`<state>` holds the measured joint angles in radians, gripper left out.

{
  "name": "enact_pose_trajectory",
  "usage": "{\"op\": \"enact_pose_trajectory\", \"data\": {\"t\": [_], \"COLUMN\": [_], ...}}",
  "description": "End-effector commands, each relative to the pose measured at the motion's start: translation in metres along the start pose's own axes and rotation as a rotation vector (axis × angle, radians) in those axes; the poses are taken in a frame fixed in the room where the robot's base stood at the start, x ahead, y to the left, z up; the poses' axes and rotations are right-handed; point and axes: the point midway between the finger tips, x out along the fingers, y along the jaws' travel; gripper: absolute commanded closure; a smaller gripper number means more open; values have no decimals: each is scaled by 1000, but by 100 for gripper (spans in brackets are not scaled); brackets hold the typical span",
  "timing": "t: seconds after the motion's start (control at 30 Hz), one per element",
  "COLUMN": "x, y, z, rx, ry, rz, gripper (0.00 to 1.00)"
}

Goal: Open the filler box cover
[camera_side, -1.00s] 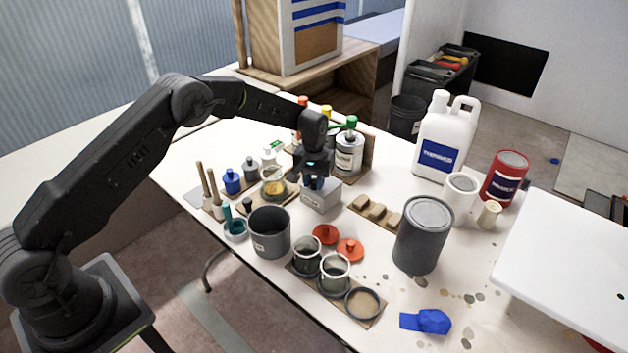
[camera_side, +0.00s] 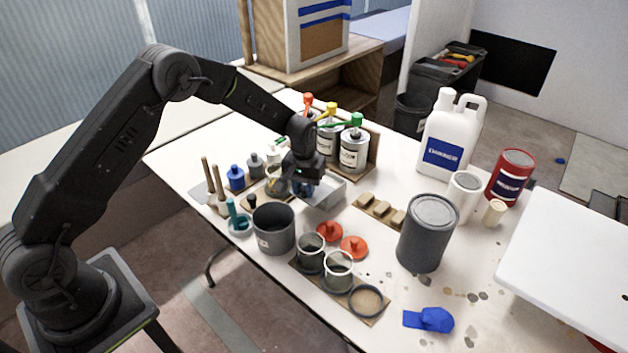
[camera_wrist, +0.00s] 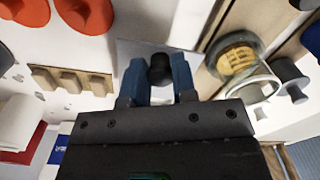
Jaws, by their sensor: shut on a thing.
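The grey filler box (camera_side: 336,193) stands mid-table in the side view. Its right part shows a pale, open-looking inside. My gripper (camera_side: 303,189) is over its left end. In the wrist view, the blue fingertips of my gripper (camera_wrist: 160,78) are shut on a black knob (camera_wrist: 160,66). The knob stands on a flat grey plate, the filler box cover (camera_wrist: 130,54). In the side view the cover is mostly hidden behind my gripper, so I cannot tell whether it still touches the box.
A glass jar (camera_wrist: 244,68) with tan contents is close to my gripper. A grey bucket (camera_side: 273,230) stands in front. Pump bottles (camera_side: 352,152) stand behind. Wooden blocks (camera_side: 380,208), red lids (camera_side: 354,246) and a large grey can (camera_side: 428,235) are to the right.

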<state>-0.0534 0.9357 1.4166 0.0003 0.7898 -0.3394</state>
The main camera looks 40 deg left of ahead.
Motion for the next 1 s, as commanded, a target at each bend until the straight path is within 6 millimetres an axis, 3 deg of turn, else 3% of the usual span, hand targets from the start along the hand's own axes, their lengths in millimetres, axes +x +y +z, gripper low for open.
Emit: {"op": "enact_pose_trajectory", "data": {"t": [0.2,0.57,0.6,0.83,1.0], "x": [0,0,0,0,0], "y": [-9,-10,-10,-10,-10], "z": [22,24,24,24,24], "rx": [-1,-1,-1,-1,-1], "ry": [-1,2,2,1,1], "rz": [0,1,1,1,1], "gripper": [100,100,72,50,49]}}
